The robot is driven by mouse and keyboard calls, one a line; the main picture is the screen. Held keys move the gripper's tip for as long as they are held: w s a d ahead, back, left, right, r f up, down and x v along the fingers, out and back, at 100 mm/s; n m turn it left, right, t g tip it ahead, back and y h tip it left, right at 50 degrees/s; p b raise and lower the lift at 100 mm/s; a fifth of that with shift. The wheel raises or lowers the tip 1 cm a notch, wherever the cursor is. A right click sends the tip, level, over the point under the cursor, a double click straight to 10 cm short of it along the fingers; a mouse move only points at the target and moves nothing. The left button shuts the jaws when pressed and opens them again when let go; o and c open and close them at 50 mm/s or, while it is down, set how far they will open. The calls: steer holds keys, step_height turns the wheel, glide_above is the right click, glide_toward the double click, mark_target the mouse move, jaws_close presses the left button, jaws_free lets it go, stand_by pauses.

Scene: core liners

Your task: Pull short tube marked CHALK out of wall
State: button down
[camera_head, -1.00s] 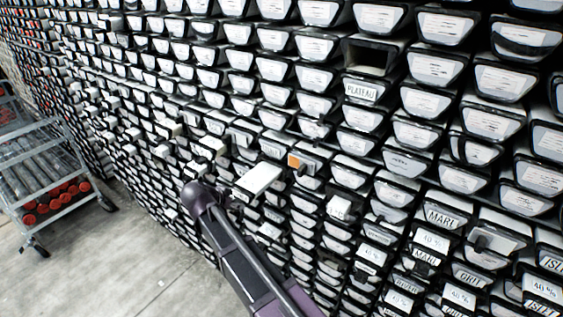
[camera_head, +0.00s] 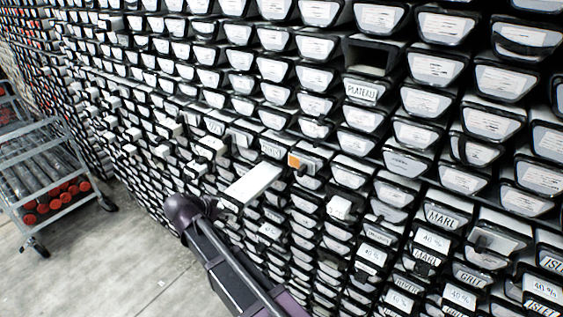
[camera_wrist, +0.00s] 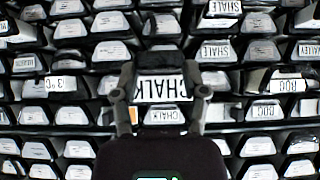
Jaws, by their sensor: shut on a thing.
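The short tube marked CHALK (camera_wrist: 165,88) shows in the wrist view between the two fingers of my gripper (camera_wrist: 161,94); its label reads upside down. A finger lies at each side of the tube, and my gripper is shut on it. In the head view the white tube (camera_head: 254,184) sticks well out of the wall, its rear end still among the other tube fronts. There my gripper (camera_head: 228,205) is at its outer end, with the fingertips small and partly hidden by my wrist. A smaller CHALK label (camera_wrist: 163,116) shows below the held tube in the wrist view.
The wall (camera_head: 330,100) is packed with labelled tube ends. A tube with an orange mark (camera_head: 303,161) protrudes slightly beside the held tube. An empty slot (camera_head: 369,56) lies above the PLATEAU label. A cart (camera_head: 45,175) stands at left; the floor (camera_head: 120,265) before the wall is clear.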

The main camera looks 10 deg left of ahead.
steer(key=shift+s+a, duration=0.1)
steer(key=shift+s, duration=0.15)
steer(key=shift+c, duration=0.2)
jaws_free()
steer(key=shift+s+f, duration=0.1)
